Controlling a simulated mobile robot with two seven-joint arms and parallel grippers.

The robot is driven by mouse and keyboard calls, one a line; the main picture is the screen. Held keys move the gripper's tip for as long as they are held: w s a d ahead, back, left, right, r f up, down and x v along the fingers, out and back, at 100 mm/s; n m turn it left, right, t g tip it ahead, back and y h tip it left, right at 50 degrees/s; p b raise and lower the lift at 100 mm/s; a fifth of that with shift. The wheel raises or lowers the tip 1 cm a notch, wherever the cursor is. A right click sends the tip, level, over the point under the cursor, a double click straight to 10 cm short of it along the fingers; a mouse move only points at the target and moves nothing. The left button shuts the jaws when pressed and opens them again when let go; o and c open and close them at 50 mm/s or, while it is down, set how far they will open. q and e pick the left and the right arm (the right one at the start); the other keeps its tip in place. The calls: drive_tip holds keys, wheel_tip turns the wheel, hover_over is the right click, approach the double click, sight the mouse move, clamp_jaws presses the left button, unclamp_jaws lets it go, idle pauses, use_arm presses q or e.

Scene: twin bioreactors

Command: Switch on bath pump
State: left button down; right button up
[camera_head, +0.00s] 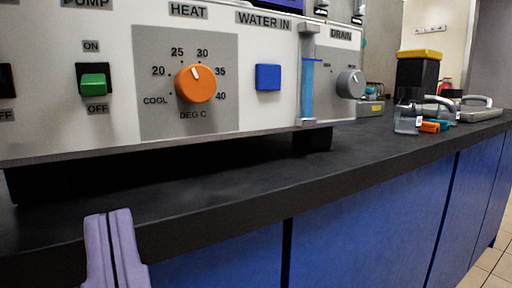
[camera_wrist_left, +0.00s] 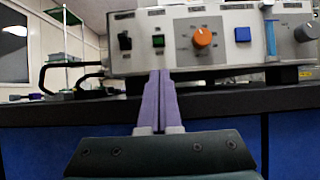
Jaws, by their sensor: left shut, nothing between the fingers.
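The bath's white front panel (camera_head: 120,60) fills the upper left of the head view. Under its "PUMP" label sits a green rocker switch (camera_head: 94,84), with ON above it and OFF below. I cannot tell surely which way it is tipped. The green switch also shows in the left wrist view (camera_wrist_left: 158,41), beyond my fingertips. My left gripper (camera_head: 108,213) has purple fingers, shut together and empty, below and in front of the panel near the counter's front edge. It also shows in the left wrist view (camera_wrist_left: 159,72). My right gripper is not in view.
An orange heat knob (camera_head: 196,84), a blue water button (camera_head: 268,77) and a grey drain knob (camera_head: 351,84) are right of the switch. A black switch (camera_wrist_left: 125,41) is left of it. The dark counter (camera_head: 230,187) is clear in front; clamps (camera_head: 437,108) lie farther right.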

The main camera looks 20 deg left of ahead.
sight(98, 131)
use_arm(q)
drive_tip(key=shift+a, duration=0.1)
drive_tip(key=shift+r, duration=0.1)
drive_tip(key=p+x, duration=0.2)
drive_tip(key=x, duration=0.6)
drive_tip(key=shift+w+a+r+p, duration=0.15)
drive_tip(key=shift+a+r+p, duration=0.1)
drive_tip(key=shift+p, duration=0.1)
drive_tip(key=shift+w+a+r, duration=0.25)
drive_tip(key=shift+w+a, duration=0.15)
